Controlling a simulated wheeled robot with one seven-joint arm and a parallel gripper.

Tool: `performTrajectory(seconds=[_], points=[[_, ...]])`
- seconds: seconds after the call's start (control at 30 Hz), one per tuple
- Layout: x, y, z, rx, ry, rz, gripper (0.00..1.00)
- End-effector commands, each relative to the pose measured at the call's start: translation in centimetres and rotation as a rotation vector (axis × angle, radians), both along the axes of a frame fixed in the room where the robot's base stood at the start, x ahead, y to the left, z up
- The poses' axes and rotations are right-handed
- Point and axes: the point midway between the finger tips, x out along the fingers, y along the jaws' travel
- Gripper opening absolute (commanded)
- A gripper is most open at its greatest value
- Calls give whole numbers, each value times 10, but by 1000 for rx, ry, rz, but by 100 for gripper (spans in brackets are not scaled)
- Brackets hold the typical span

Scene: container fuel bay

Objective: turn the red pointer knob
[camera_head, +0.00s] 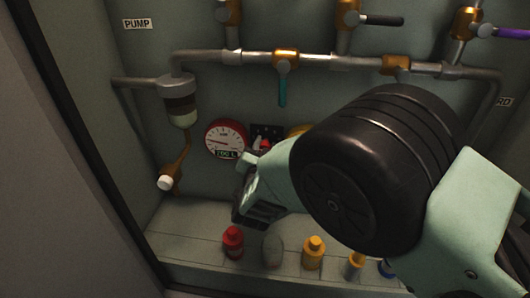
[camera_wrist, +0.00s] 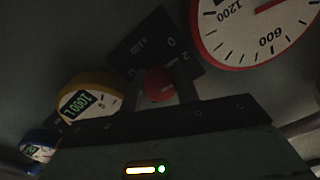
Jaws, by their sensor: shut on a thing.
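The red pointer knob (camera_wrist: 159,85) sits in front of a small dark plate (camera_wrist: 141,44) with light markings in the wrist view. In the head view the red knob (camera_head: 265,144) shows only in part, just beyond my gripper, on the dark plate (camera_head: 267,131) on the back wall. My gripper (camera_wrist: 163,92) has its two fingers on either side of the knob and is shut on it. In the head view my gripper (camera_head: 254,158) reaches the wall from the right, and my arm hides the area right of the knob.
A red-rimmed gauge (camera_head: 226,139) is left of the knob. A yellow-rimmed gauge (camera_wrist: 90,101) and a blue-rimmed gauge (camera_wrist: 40,146) are on its other side. Pipes with valves (camera_head: 286,58) run above. A ledge below carries a red bottle (camera_head: 233,241) and a yellow bottle (camera_head: 313,254).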

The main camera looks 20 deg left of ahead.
Motion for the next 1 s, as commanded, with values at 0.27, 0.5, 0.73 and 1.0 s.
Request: performTrajectory(seconds=[0.27, 0.5, 0.73, 1.0], points=[[-1, 2, 0, 87, 20, 4, 8], [-1, 2, 1, 102, 24, 5, 8], [-1, 2, 2, 102, 23, 6, 8], [-1, 1, 1, 100, 24, 4, 52]])
